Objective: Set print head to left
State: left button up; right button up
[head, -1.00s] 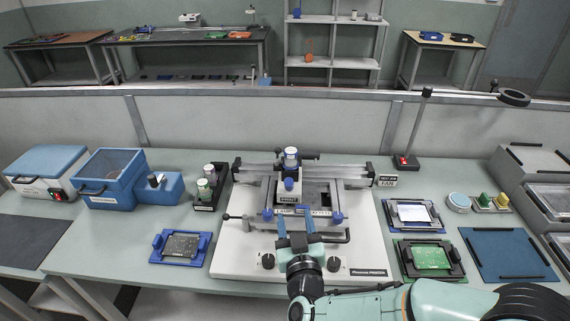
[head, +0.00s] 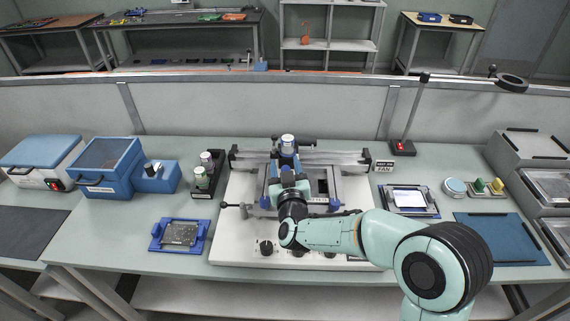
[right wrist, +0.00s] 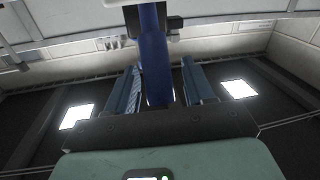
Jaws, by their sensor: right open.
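The print head (head: 288,148), blue with a white-topped cylinder, stands on the rail at the middle of the white printer (head: 235,235). My right gripper (head: 287,172) is just in front of it, pointing away from me; the wrist hides part of the carriage. In the right wrist view, the two blue fingers of my right gripper (right wrist: 160,80) are apart, one on each side of a dark blue upright post (right wrist: 154,50) of the print head. Gaps show beside the post, and I cannot tell whether either finger touches it. My left gripper is not in view.
The printer's cross rail (head: 340,160) runs left and right behind the head. A black holder with jars (head: 208,178) and a blue box (head: 110,170) stand left. A board in a blue fixture (head: 180,235) lies front left. My right arm covers the front right of the printer.

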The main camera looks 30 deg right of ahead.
jog(key=shift+w+d, duration=0.15)
jog(key=shift+w, duration=0.15)
grip_shut()
jog(key=w+a+p, duration=0.2)
jog(key=w+a, duration=0.5)
jog(key=a, duration=0.4)
jog(key=shift+a, duration=0.3)
jog(key=shift+c, duration=1.7)
grip_release()
jog(key=o, duration=0.3)
jog(key=shift+a, duration=0.1)
